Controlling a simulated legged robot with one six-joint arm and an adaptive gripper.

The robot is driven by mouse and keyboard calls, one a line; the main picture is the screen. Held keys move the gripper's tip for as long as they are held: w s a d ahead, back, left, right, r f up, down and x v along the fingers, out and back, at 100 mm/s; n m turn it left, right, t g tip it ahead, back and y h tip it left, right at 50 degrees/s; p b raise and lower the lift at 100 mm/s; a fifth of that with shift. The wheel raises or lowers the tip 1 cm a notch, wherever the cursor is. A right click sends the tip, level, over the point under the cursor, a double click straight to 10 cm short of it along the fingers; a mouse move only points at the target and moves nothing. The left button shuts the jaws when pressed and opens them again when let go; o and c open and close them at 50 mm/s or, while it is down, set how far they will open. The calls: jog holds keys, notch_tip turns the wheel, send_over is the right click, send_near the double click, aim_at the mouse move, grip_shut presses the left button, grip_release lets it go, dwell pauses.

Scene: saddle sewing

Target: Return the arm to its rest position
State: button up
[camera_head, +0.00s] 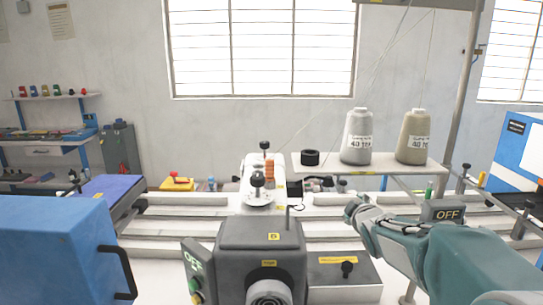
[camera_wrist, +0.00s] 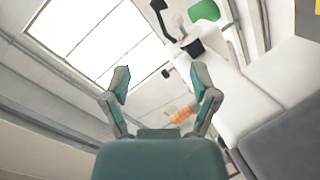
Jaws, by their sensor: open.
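My gripper (camera_head: 362,214) is at the right of the head view, on my teal arm, which reaches in from the lower right. It is in front of the white machine bed, left of the grey box marked OFF (camera_head: 443,211). In the wrist view my gripper (camera_wrist: 160,85) has its two fingers spread apart with nothing between them. The window and wall show beyond the fingers, and an orange piece (camera_wrist: 182,115) shows in the background near the right finger.
A sewing machine (camera_head: 262,178) stands at the middle. A shelf (camera_head: 370,168) holds two large thread cones (camera_head: 357,136) and a black spool (camera_head: 310,157). A dark control unit (camera_head: 262,245) stands in front. A blue cabinet (camera_head: 55,245) with a black handle is at lower left.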

jog(key=s+a+f+m+g, duration=0.1)
jog(key=s+f+m+g, duration=0.1)
jog(key=s, duration=1)
jog(key=s+a+f+m+g, duration=0.2)
jog(key=s+m+g, duration=0.2)
jog(key=s, duration=0.8)
jog(key=s+a+f+m+g, duration=0.2)
jog(key=s+m, duration=0.3)
jog(key=s, duration=0.7)
jog(key=shift+a+g, duration=0.25)
jog(key=shift+g, duration=0.35)
